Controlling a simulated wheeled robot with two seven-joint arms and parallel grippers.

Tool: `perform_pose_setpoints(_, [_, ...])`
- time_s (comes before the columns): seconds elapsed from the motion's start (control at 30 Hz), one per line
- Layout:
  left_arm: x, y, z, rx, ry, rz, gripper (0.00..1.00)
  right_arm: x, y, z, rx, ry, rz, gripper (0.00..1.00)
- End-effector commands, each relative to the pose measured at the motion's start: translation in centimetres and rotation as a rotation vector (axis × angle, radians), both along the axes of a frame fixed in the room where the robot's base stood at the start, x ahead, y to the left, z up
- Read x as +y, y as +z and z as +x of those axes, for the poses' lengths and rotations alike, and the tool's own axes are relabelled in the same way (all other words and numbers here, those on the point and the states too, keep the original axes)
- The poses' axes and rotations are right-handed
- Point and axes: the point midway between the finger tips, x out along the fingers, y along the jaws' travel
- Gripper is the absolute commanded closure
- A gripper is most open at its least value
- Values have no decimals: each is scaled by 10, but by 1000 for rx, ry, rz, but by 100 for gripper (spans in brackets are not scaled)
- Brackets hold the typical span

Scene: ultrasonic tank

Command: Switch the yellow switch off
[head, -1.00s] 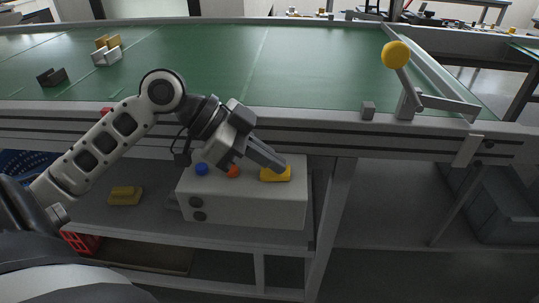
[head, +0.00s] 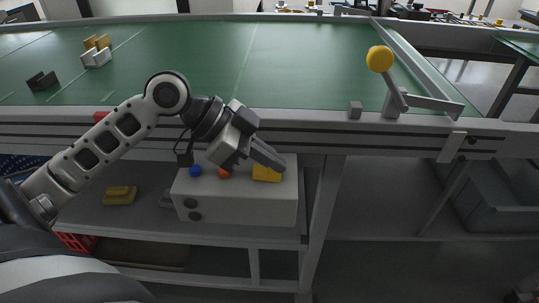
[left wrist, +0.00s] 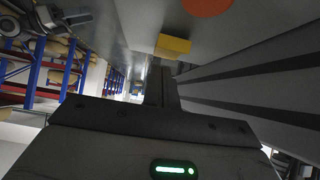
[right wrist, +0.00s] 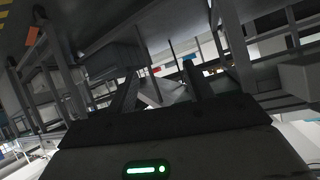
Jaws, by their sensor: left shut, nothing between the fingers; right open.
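The yellow switch (head: 267,173) is on top of a pale grey control box (head: 240,204) on the shelf under the bench. It also shows in the left wrist view (left wrist: 173,45), just beyond the fingers. My left gripper (head: 281,164) is shut and empty, with its fingertips close to the switch; I cannot tell if they touch it. A blue button (head: 195,170) and an orange-red button (head: 224,173) sit on the same box, left of the switch. My right gripper (right wrist: 165,85) is open and empty in the right wrist view and is not in the head view.
The green-topped bench (head: 300,65) overhangs the box, its front rail just above my left gripper. A lever with a yellow ball knob (head: 379,59) stands at its right edge. A yellow block (head: 120,195) lies on the shelf left of the box.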

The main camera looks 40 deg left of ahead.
Motion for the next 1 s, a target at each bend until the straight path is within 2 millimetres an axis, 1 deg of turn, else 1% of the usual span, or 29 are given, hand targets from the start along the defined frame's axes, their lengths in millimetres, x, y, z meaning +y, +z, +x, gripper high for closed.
perform_pose_setpoints(0.17, [0, 0, 0, 0, 0, 0, 100, 0, 0, 0, 0, -2, 5, 48])
perform_pose_setpoints(0.2, [0, 2, 0, 0, 0, 0, 100, 0, -1, 1, 5, -3, 7, 48])
perform_pose_setpoints(0.37, [-4, 31, 2, 0, -4, 0, 100, -2, 14, -1, 32, -5, -11, 48])
perform_pose_setpoints(0.5, [-7, 51, 3, 0, -6, 1, 100, -7, 18, 0, 49, 3, -63, 48])
perform_pose_setpoints(0.53, [-3, 49, 2, -1, -4, 3, 100, -7, 11, 0, 50, 3, -63, 48])
perform_pose_setpoints(0.57, [2, 51, -1, -1, -3, 4, 100, -7, 8, 0, 49, 2, -62, 48])
perform_pose_setpoints(0.8, [27, 91, -17, -2, -3, 1, 100, -6, 8, -1, 50, 3, -59, 48])
perform_pose_setpoints(0.9, [35, 104, -22, -1, -5, 1, 100, -6, 8, -1, 50, 3, -59, 48])
perform_pose_setpoints(1.0, [41, 113, -25, 0, -6, 0, 100, -6, 8, -1, 50, 4, -59, 48])
